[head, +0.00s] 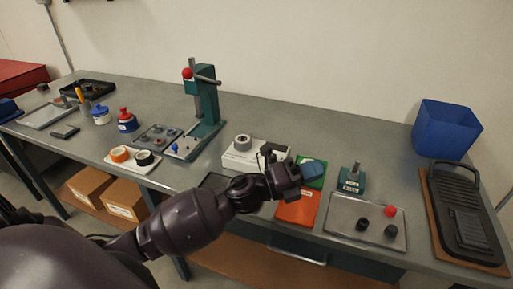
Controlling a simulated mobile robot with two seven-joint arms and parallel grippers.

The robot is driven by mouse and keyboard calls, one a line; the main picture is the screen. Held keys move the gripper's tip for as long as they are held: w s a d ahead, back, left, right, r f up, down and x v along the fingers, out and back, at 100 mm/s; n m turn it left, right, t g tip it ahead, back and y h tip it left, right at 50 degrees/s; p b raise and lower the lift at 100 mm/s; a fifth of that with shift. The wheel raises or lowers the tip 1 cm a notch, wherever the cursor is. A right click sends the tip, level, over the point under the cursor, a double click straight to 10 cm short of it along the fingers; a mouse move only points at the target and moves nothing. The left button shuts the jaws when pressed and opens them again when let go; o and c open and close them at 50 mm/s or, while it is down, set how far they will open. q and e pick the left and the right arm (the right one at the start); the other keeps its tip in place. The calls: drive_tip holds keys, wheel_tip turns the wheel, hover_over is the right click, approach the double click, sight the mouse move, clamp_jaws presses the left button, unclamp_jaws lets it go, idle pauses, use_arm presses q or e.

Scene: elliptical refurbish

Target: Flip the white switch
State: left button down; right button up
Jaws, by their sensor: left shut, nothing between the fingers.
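A teal block (351,181) with a light label and an upright metal lever stands on the bench right of my left gripper. I cannot tell whether this is the white switch. A white box (242,156) with a grey ring on top sits just behind the gripper. My left gripper (277,163) is shut and empty, above the bench between the white box and the teal block. It and my arm partly hide the box's right side, an orange panel (297,209) and a green panel (311,178). My right gripper is not in view.
A grey tray (340,222) with a red ball and dark knobs lies at the front right. A blue bin (444,130) and a black ridged tray (450,190) stand farther right. A teal press (207,95) stands left of centre. The bench back is mostly clear.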

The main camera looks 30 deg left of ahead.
use_arm(q)
drive_tip(key=w+a+m+g+y, duration=0.35)
drive_tip(key=m+g, duration=0.35)
drive_tip(key=m, duration=0.3)
drive_tip(key=w+a+m+g+y, duration=0.3)
drive_tip(key=a+m+g+y, duration=0.15)
drive_tip(key=m+g, duration=0.4)
drive_tip(key=w+a+r+m+y, duration=0.1)
drive_tip(key=a+r+y, duration=0.2)
drive_tip(key=a, duration=0.3)
drive_tip(key=a+r+m+y, duration=0.1)
drive_tip(key=a+r+y, duration=0.2)
drive_tip(key=a, duration=0.4)
drive_tip(key=shift+w, duration=0.35)
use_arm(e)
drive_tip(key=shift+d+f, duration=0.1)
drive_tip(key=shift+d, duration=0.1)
